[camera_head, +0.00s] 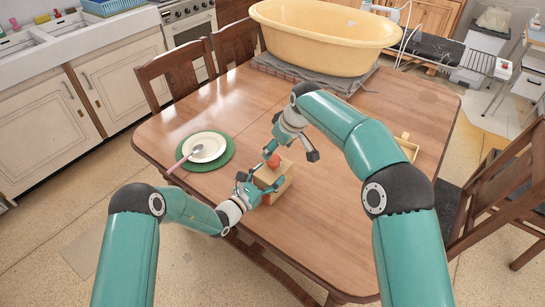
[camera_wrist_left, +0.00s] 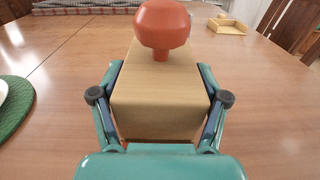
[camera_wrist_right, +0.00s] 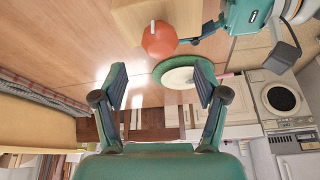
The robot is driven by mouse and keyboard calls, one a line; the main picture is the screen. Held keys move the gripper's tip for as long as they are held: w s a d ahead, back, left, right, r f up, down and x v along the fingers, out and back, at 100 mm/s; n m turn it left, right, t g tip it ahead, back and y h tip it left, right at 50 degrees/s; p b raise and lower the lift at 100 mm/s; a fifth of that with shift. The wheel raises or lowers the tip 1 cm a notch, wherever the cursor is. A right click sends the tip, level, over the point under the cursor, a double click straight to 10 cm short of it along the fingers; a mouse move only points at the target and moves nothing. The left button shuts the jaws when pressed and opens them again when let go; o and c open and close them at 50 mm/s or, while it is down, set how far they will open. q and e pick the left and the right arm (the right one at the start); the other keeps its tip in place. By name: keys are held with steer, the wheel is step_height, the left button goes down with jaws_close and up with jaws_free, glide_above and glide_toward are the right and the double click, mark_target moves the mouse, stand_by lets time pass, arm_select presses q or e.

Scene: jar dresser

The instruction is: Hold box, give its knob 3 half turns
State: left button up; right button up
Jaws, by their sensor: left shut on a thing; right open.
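The box (camera_head: 283,181) is a light wooden block on the table, near its front edge. An orange-red mushroom-shaped knob (camera_head: 273,161) stands on it. In the left wrist view, my left gripper (camera_wrist_left: 160,75) has a finger on each side of the box (camera_wrist_left: 160,98), shut on it, below the knob (camera_wrist_left: 163,25). My right gripper (camera_head: 290,153) is open and empty, above and beside the knob. In the right wrist view, the knob (camera_wrist_right: 160,41), with a small white mark, lies beyond the open fingers (camera_wrist_right: 160,78), apart from them.
A white plate (camera_head: 213,149) with a spoon lies on a green mat (camera_head: 216,165) left of the box. A large yellow tub (camera_head: 325,40) stands on a grey cloth at the back. A small wooden tray (camera_head: 408,147) is at the right. Chairs surround the table. Open tabletop lies around the box.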

mark_target(274, 156)
steer(key=x, duration=0.6)
steer(key=shift+w+f, duration=0.1)
steer(key=shift+f, duration=0.05)
steer(key=shift+c, duration=0.2)
steer(key=c, duration=1.1)
steer(key=shift+m, duration=0.4)
steer(key=m+t+h, duration=0.1)
steer(key=m, duration=0.2)
steer(key=shift+w+d+m+h, duration=0.1)
steer(key=shift+m+h, duration=0.7)
steer(key=shift+m, duration=1)
